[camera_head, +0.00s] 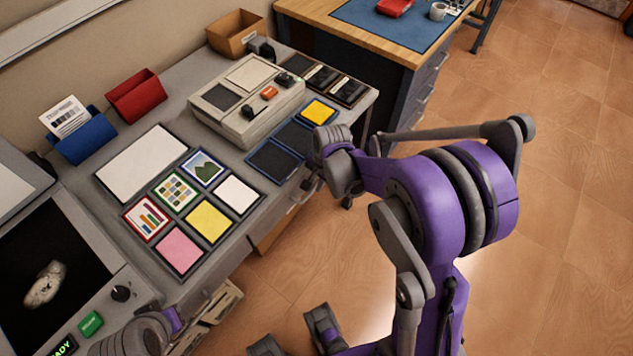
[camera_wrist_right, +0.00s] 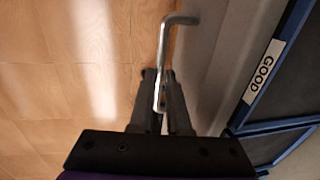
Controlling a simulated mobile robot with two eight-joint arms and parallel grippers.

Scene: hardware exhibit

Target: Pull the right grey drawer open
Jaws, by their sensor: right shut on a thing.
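My right gripper (camera_wrist_right: 163,85) is shut on a bent metal drawer handle (camera_wrist_right: 178,20). The handle stands out from a grey front (camera_wrist_right: 212,55) along the desk edge in the right wrist view. In the head view my right gripper (camera_head: 314,181) is low at the grey desk's front edge, mostly hidden behind its own wrist. The right drawer's front is largely hidden there, and I cannot tell how far it stands out. Part of my left arm shows at the bottom left, but its gripper fingers do not.
The grey desk (camera_head: 190,82) holds a beige device (camera_head: 232,125), coloured cards, and blue (camera_head: 88,140) and red (camera_head: 138,97) holders. Dark blue-edged trays (camera_head: 272,162) lie near the gripper. A wooden workbench (camera_head: 325,8) stands behind. The wooden floor (camera_head: 560,130) at right is clear.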

